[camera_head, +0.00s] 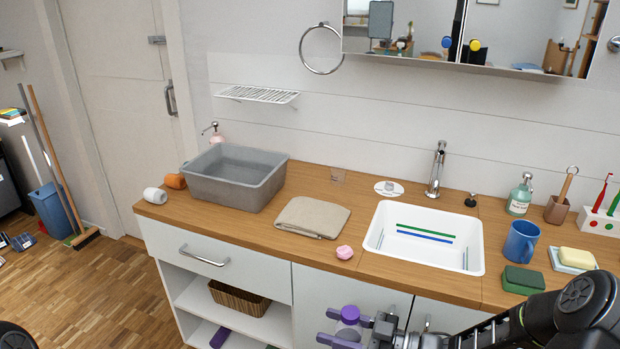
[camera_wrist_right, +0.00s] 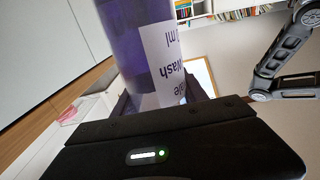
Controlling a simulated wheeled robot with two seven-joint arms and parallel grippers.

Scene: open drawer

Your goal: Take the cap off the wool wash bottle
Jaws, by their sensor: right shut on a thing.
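My right gripper (camera_head: 343,327) is shut on the bottle's body, with a finger on either side. It holds the bottle in front of the cabinet doors, near the counter's front edge. My left gripper is not in view.
The wooden counter (camera_head: 380,265) carries a grey basin (camera_head: 235,178), a folded cloth (camera_head: 312,217), a pink lump (camera_head: 344,252), a white sink (camera_head: 390,215), a blue mug (camera_head: 521,241) and a green sponge (camera_head: 522,280). Bare counter lies between cloth and sink.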

